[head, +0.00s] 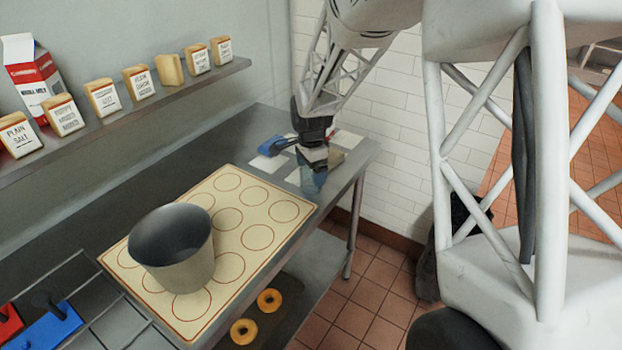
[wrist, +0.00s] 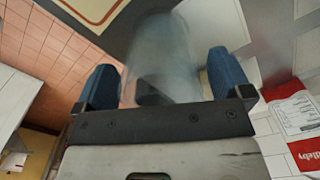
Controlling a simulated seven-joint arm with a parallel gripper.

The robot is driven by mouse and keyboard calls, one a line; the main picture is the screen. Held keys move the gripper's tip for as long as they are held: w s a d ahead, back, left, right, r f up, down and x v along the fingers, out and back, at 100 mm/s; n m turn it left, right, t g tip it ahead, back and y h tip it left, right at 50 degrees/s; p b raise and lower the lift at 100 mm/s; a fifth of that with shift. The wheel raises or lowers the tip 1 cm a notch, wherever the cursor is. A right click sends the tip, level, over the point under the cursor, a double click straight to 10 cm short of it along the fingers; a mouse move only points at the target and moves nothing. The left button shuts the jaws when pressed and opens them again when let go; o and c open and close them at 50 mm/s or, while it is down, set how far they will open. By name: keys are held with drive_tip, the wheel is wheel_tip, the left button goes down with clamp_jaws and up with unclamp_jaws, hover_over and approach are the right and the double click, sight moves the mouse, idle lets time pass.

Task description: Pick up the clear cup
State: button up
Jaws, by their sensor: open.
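The clear cup (wrist: 160,50) shows in the wrist view as a see-through, pale shape between the two blue fingers of my gripper (wrist: 170,85). The fingers are apart, one on each side of the cup. I cannot tell whether either finger touches it. In the head view my gripper (head: 316,178) is low at the far right end of the steel table, and the cup is a faint bluish shape (head: 312,186) at the fingers, mostly hidden.
A grey pot (head: 181,272) stands on a cream mat with circles (head: 289,211). White cards and a blue item (head: 272,146) lie beside my gripper. Bagels (head: 269,300) lie on a lower tray. A shelf (head: 105,122) holds labelled packets. The table's right edge is close to my gripper.

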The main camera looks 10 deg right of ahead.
drive_tip(key=shift+f, duration=0.55)
drive_tip(key=c, duration=1.2)
drive_tip(key=shift+o, duration=0.2)
drive_tip(key=shift+r, duration=0.2)
drive_tip(key=shift+r, duration=0.5)
drive_tip(key=shift+s+r, duration=0.2)
drive_tip(key=shift+r, duration=0.4)
drive_tip(key=shift+s+r, duration=0.15)
drive_tip(key=shift+r, duration=0.45)
drive_tip(key=s+r, duration=0.1)
drive_tip(key=s, duration=1.4)
drive_tip(key=shift+d+r, duration=0.15)
drive_tip(key=shift+d, duration=0.15)
